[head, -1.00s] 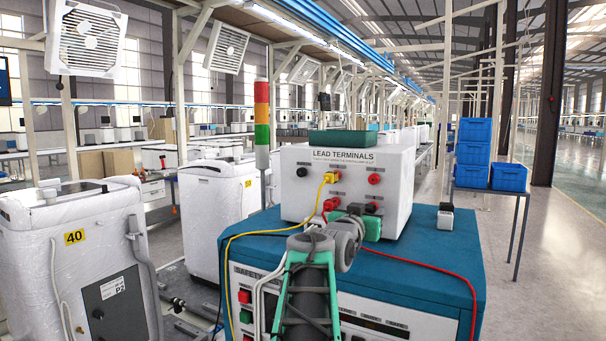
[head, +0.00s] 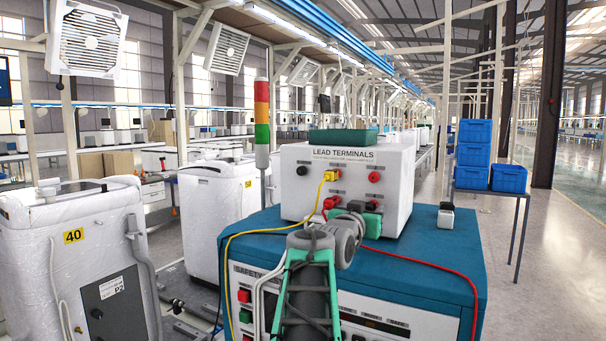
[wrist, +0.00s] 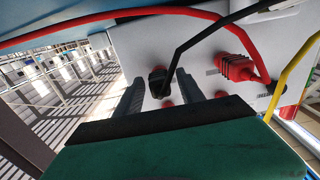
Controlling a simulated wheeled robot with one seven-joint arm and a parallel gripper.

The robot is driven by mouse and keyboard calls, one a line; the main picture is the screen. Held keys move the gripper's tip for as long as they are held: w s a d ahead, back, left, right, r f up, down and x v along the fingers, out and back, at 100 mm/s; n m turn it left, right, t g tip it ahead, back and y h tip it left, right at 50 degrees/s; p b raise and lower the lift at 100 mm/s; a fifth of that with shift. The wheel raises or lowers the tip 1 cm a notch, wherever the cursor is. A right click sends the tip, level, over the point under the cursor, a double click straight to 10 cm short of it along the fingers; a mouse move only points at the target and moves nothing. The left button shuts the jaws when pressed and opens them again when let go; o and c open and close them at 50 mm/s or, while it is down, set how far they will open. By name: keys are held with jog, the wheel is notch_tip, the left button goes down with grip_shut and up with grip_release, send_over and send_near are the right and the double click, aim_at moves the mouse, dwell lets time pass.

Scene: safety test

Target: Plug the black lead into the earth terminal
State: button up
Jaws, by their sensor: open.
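The white lead-terminal box (head: 300,198) stands on a blue-topped cabinet. The black lead's plug (wrist: 158,80) is at the panel in the wrist view, between or just beyond my finger tips; its cable runs up to the right. In the head view the black plug (head: 371,205) shows just above my gripper (head: 366,214). My gripper, also in the wrist view (wrist: 160,90), is open around the plug's line, and contact is not clear. A black socket (head: 302,171) is at the panel's upper left. Terminal labels are unreadable, so I cannot tell which is earth.
A yellow plug (head: 330,175) and a red plug (head: 331,202) sit on the panel, their leads hanging over the blue cabinet top (head: 440,250). A red terminal (head: 374,177) is at upper right. A small black-and-white object (head: 446,215) stands right of the box.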

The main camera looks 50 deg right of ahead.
jog(key=shift+c, duration=0.4)
grip_shut()
dwell(0.9)
jog(key=shift+f, duration=0.1)
jog(key=a+b, duration=0.1)
jog(key=a, duration=0.1)
jog(key=a+b, duration=0.2)
jog(key=s+a+b, duration=0.1)
jog(key=a+b, duration=0.1)
dwell(1.2)
